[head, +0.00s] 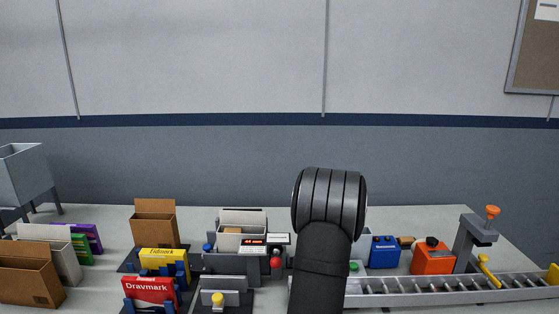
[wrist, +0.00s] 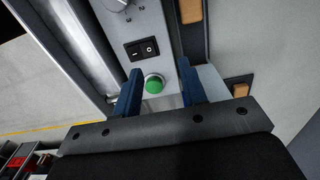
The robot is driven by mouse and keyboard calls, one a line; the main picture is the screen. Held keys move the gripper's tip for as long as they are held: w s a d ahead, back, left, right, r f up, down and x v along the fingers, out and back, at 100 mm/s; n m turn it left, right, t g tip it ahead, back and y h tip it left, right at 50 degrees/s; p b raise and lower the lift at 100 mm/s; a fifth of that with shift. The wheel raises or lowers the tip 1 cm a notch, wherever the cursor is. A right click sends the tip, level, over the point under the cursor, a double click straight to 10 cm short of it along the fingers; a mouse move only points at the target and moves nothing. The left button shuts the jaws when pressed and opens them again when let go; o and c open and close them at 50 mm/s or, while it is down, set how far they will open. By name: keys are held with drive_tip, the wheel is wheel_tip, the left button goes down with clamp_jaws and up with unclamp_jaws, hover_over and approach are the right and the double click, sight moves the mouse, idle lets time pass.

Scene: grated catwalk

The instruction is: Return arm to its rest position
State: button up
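My arm shows in the head view as a dark, thick column rising in front of the table, right of the middle. My gripper (wrist: 155,92) is in the wrist view, with two blue fingers spread apart and nothing between them but a view of a green button (wrist: 154,84). The fingers point toward a grey panel (wrist: 172,62) that carries this button and a black rocker switch (wrist: 142,48). I cannot tell whether a finger touches the panel. In the head view the gripper is hidden behind my arm.
A roller conveyor (head: 430,288) runs along the front right, with a blue box (head: 384,252) and an orange box (head: 432,258) behind it. A grey post (head: 474,240) stands at right. Cartons, including a red Dravmark box (head: 150,293), crowd the left. The space above the table is clear.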

drive_tip(key=w+a+r, duration=0.1)
drive_tip(key=w+r, duration=0.5)
drive_tip(key=r, duration=0.1)
wheel_tip(320, 180, down, 12)
drive_tip(key=shift+s+r, duration=0.1)
drive_tip(key=shift+r, duration=0.1)
drive_tip(key=o, duration=0.9)
drive_tip(key=shift+r, duration=0.1)
drive_tip(key=o, duration=0.4)
drive_tip(key=shift+s+a+r, duration=0.1)
drive_tip(key=shift+a+r, duration=0.1)
drive_tip(key=shift+r, duration=0.1)
drive_tip(key=shift+c, duration=0.2)
drive_tip(key=shift+o, duration=0.4)
drive_tip(key=s+a+r+t+h, duration=0.1)
drive_tip(key=s+a+r+t, duration=0.1)
drive_tip(key=r, duration=0.6)
drive_tip(key=shift+s+a+r, duration=0.2)
drive_tip(key=shift+s+a, duration=0.5)
drive_tip(key=shift+a, duration=0.4)
drive_tip(key=s+a+r+t+h, duration=0.1)
drive_tip(key=s+a+r+t, duration=0.1)
drive_tip(key=s+a+r, duration=0.4)
drive_tip(key=w+d+f, duration=0.4)
drive_tip(key=f, duration=0.4)
